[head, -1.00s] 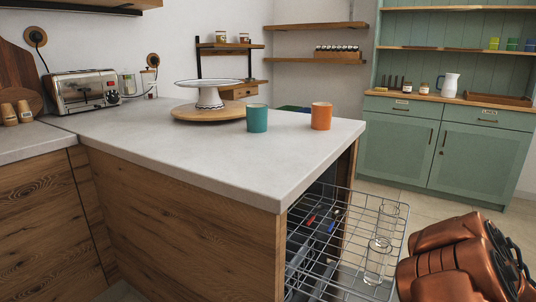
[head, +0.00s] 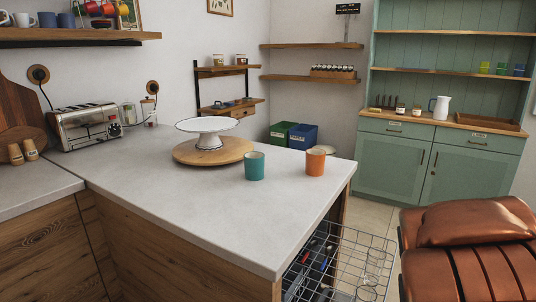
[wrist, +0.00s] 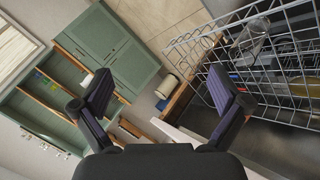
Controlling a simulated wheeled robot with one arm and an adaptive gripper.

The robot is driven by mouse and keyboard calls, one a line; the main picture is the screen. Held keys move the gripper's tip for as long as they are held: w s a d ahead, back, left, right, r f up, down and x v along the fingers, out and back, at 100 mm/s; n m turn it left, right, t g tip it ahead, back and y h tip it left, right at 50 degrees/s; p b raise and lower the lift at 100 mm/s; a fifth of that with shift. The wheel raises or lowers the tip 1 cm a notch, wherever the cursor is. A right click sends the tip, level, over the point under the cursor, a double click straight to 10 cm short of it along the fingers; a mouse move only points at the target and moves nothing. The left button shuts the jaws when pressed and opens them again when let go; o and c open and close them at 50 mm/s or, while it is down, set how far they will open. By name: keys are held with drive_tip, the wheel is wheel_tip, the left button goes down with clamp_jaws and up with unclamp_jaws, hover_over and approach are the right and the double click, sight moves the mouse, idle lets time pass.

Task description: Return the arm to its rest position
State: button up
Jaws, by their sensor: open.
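My gripper (wrist: 160,88) shows in the wrist view with its two dark fingers spread wide apart. It is open and nothing is held between the fingers. The wrist view is strongly tilted, with the wire dish rack (wrist: 270,50) to the right of the fingers and the green cabinet (wrist: 110,50) beyond them to the left. A clear glass (wrist: 248,45) is in the rack. In the head view, the gripper itself cannot be made out.
The pale counter (head: 190,215) holds a teal mug (head: 254,167), an orange mug (head: 315,163), a cake stand (head: 207,130) on a round board and a toaster (head: 87,128). The pulled-out rack (head: 345,258) juts out beyond the counter's right end. Floor (head: 375,213) shows before the green cabinet (head: 390,165).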

drive_tip(key=s+a+r+m+g+y+p, duration=0.1)
drive_tip(key=s+a+r+g+y+p, duration=0.2)
drive_tip(key=s+a, duration=0.9)
drive_tip(key=s+a+r+m+g+y+p, duration=0.1)
drive_tip(key=s+a+r+g+y+p, duration=0.2)
drive_tip(key=s+a, duration=0.9)
wheel_tip(320, 180, up, 4)
drive_tip(key=a+g+p, duration=0.1)
drive_tip(key=g+p, duration=0.1)
drive_tip(key=p, duration=0.4)
drive_tip(key=shift+s+a+r+y, duration=0.15)
drive_tip(key=shift+a+r+y, duration=0.1)
drive_tip(key=shift+y, duration=0.15)
